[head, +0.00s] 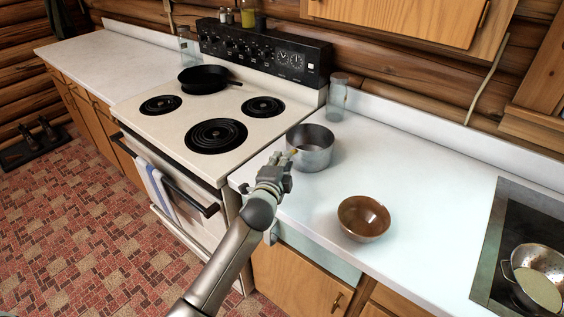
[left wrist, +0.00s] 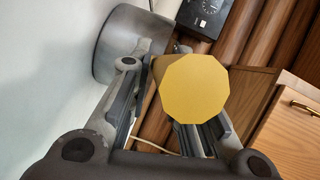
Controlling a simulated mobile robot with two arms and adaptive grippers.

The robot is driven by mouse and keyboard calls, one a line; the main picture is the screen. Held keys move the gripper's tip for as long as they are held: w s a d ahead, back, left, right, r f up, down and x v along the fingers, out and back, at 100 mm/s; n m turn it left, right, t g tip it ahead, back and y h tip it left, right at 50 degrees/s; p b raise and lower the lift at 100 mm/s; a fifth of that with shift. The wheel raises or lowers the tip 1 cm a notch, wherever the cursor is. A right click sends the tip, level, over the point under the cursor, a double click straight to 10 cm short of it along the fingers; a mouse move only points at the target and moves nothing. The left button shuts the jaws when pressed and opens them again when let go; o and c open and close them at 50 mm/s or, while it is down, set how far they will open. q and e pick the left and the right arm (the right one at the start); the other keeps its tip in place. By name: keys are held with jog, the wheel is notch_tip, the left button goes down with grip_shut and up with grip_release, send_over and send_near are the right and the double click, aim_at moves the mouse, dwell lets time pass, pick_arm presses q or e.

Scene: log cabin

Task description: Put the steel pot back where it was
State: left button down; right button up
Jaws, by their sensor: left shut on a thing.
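The steel pot (head: 310,154) is a grey, open, empty-looking pan at the left end of the white counter, just right of the stove. Its side also shows in the left wrist view (left wrist: 118,45). My left gripper (head: 283,163) is at the pot's near left side. It is shut on the pot's handle, whose yellow end (left wrist: 194,88) sticks out between the fingers in the left wrist view. The pot looks upright; I cannot tell whether its base touches the counter. My right gripper is not in view.
The stove (head: 172,122) has a black skillet (head: 203,79) on a back burner; its other burners are bare. A glass jar (head: 337,97) stands behind the pot. A brown bowl (head: 363,219) is to the right. The sink (head: 499,227) holds a colander (head: 540,262).

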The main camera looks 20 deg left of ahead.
pick_arm(q)
jog(key=c, duration=1.7)
grip_release()
jog(key=shift+f, duration=0.1)
jog(key=shift+c, duration=0.2)
jog(key=o, duration=0.4)
jog(key=shift+r, duration=0.2)
jog(key=s+r+b, duration=0.1)
jog(key=s, duration=1.1)
jog(key=shift+d+r, duration=0.4)
jog(key=shift+d, duration=0.05)
jog(key=shift+f, duration=0.1)
